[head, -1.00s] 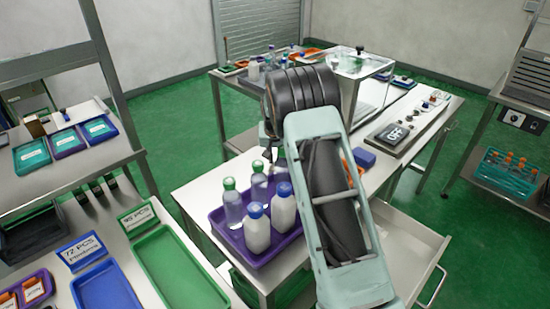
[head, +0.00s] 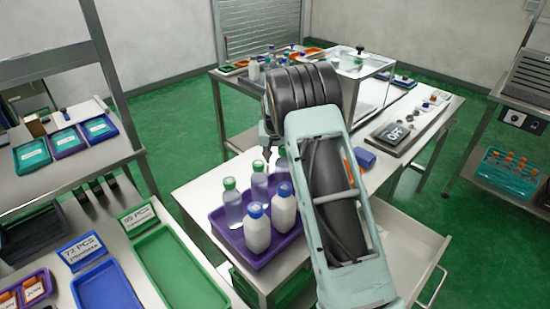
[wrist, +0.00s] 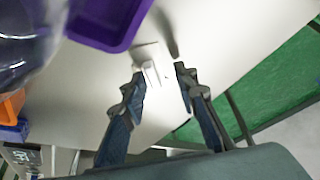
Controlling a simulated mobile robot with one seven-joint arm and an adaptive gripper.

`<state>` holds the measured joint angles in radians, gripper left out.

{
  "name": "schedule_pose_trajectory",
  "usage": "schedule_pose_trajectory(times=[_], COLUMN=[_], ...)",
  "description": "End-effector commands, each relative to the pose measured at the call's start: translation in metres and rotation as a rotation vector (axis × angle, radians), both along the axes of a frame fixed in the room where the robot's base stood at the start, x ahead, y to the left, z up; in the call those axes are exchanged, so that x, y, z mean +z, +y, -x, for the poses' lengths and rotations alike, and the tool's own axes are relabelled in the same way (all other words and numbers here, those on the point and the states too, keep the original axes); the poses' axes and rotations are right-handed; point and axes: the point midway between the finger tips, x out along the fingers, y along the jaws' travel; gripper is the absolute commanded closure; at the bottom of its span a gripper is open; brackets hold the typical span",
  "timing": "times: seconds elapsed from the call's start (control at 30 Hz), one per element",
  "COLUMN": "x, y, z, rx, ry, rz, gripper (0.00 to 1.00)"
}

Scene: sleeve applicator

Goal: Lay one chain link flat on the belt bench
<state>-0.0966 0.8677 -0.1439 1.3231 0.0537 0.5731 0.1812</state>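In the wrist view my gripper (wrist: 159,73) is open, its two dark-blue fingers spread above a pale bench top (wrist: 225,45). A small whitish piece (wrist: 150,72) shows between the fingertips, close to the left one. It may be a chain link, but its shape is too blurred to tell, and I cannot tell whether the finger touches it. In the head view my arm hides most of the gripper, and I make out no chain link there.
A purple tray (wrist: 95,42) lies near the fingers; in the head view it holds several bottles (head: 257,228). A panel marked OFF (head: 393,134) and a blue item (head: 364,157) are at right. A clear box (head: 361,65) stands behind. Bench edges drop to green floor.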

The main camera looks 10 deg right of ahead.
Motion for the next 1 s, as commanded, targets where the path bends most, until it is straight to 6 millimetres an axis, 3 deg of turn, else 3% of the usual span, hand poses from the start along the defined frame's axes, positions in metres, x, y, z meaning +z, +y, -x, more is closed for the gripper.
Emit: schedule_pose_trajectory(times=[0.53, 0.7, 1.0], x=[0.092, 0.103, 0.105], y=[0.008, 0.009, 0.009], z=[0.036, 0.041, 0.042], rx=[0.002, 0.002, 0.0], ry=[-0.004, -0.002, -0.001], rz=[-0.001, -0.001, -0.001], gripper=[0.72, 0.72, 0.72])
